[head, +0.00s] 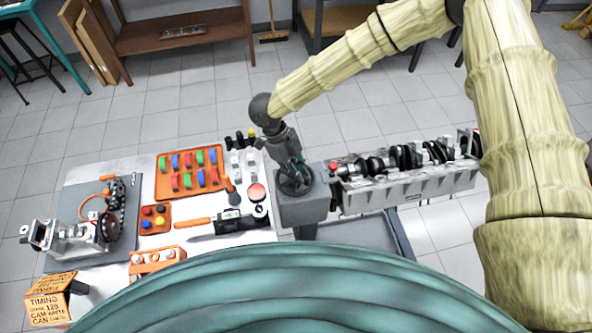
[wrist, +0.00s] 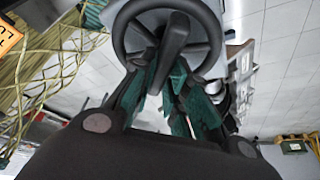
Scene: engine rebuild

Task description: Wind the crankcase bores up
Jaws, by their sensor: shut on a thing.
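The crankcase (head: 412,186) is a long grey block on a stand at the right in the head view. Its dark crankshaft (head: 408,157) lies along its upper side; the bores are not visible. A grey gearbox (head: 303,212) stands at its left end and carries a dark handwheel (head: 309,183). In the wrist view the handwheel (wrist: 122,38) fills the top middle, with a dark bar (wrist: 174,42) across it. My gripper (head: 294,168) reaches down to the wheel. In the wrist view its green-padded fingers (wrist: 172,78) are shut on the wheel's bar.
Tiled floor is open behind.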

